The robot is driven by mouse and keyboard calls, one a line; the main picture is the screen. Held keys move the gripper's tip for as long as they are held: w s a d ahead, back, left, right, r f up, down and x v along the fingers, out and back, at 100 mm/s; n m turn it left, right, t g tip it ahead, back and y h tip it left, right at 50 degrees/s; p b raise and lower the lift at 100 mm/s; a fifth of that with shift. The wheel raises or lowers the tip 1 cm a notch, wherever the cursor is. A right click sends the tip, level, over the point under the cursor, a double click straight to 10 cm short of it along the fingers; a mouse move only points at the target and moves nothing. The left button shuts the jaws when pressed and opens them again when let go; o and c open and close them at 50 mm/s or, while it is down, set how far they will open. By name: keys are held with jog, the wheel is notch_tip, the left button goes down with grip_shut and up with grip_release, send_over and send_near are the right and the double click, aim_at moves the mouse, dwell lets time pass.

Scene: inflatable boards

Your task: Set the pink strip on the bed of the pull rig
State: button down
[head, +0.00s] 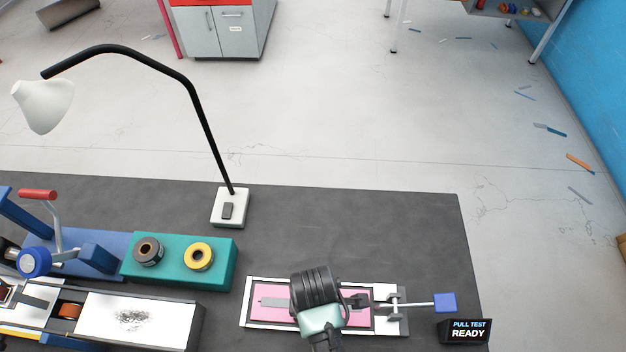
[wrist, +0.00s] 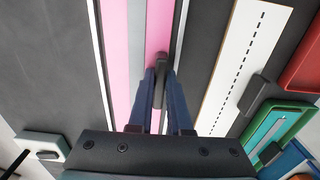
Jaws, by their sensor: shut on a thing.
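The pink strip (head: 272,312) has a grey band along its middle. It lies within the white-edged, dark bed of the pull rig (head: 386,292) at the lower middle of the head view. It runs up the wrist view (wrist: 117,50), between the bed's white edge lines. My gripper (wrist: 161,85) is over the strip, its blue fingers closed on a dark grey upright tab. The tab seems to belong to the strip; its base is partly hidden. My wrist covers the strip's middle in the head view. I cannot tell whether the strip fully touches the bed.
The rig's clamp and blue-ended lever (head: 445,303) stand at its right. A "PULL TEST READY" display (head: 465,330) is beside it. A teal block (head: 180,278) with tape rolls, a blue press (head: 100,258) and a lamp base (head: 230,207) are left. The mat behind the rig is clear.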

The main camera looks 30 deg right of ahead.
jog(key=shift+f, duration=0.2)
jog(key=c, duration=0.8)
grip_release()
jog(key=shift+c, duration=0.2)
jog(key=shift+r, duration=0.15)
